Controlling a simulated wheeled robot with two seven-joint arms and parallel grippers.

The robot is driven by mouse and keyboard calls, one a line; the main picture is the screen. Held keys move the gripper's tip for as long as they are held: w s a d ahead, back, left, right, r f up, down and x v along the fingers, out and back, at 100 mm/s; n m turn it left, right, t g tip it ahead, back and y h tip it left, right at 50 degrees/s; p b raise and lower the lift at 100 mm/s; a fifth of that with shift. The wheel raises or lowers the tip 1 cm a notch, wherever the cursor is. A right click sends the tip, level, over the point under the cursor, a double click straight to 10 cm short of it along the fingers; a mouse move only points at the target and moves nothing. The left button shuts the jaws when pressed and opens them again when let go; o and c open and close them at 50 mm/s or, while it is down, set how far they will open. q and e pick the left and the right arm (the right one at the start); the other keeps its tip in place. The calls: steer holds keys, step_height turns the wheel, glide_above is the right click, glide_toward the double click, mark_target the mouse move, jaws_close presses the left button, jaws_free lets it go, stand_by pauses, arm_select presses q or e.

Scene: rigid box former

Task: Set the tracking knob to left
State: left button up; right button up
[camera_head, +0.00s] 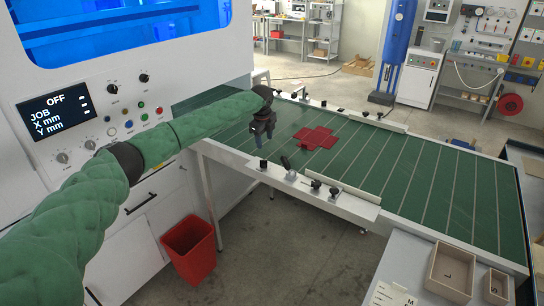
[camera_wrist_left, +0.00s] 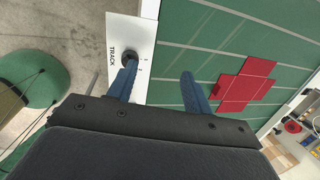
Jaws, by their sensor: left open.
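The tracking knob (camera_wrist_left: 127,56) is a small dark round knob on a white rail plate (camera_wrist_left: 121,28) marked TRACK, with small printed numbers beside it. My left gripper (camera_wrist_left: 158,69) is open and empty, with two blue fingers. In the left wrist view one fingertip overlaps the lower part of the knob, and the other is over the green belt. I cannot tell whether the finger touches the knob, and its pointer is not clear. In the head view my left gripper (camera_head: 263,136) hangs over the near edge of the belt. My right gripper is not in view.
Red flat cross-shaped pieces (camera_head: 316,138) lie on the green belt (camera_head: 440,185). Several other small knobs and fittings (camera_head: 315,185) stand along the near rail. A control panel (camera_head: 115,110) is at left. A red bin (camera_head: 189,249) stands below; wooden boxes (camera_head: 451,272) are at lower right.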

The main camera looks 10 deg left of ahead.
mark_target(264, 163)
arm_select(q)
steer(key=s+m, duration=0.1)
steer(key=m+g, duration=0.1)
steer(key=m, duration=0.1)
steer(key=s+m+g, duration=0.1)
steer(key=m, duration=0.1)
steer(key=shift+s+d+f, duration=0.15)
steer(key=shift+s+d, duration=0.2)
steer(key=shift+s+m, duration=0.35)
steer(key=shift+m, duration=0.45)
steer(key=shift+s+a+r+m, duration=0.1)
steer(key=shift+s+r+m, duration=0.1)
steer(key=shift+m, duration=0.3)
steer(key=shift+w+f+m, duration=0.1)
steer(key=shift+w+m, duration=0.05)
steer(key=shift+m, duration=0.15)
steer(key=shift+f, duration=0.1)
steer(key=shift+w+f+m, duration=0.1)
steer(key=shift+f+m, duration=0.05)
steer(key=shift+m, duration=0.15)
steer(key=shift+f+p, duration=0.25)
steer(key=shift+p, duration=0.05)
step_height(264, 163, down, 6)
steer(key=shift+r+p, duration=0.1)
steer(key=shift+p, duration=1.15)
steer(key=shift+f, duration=0.6)
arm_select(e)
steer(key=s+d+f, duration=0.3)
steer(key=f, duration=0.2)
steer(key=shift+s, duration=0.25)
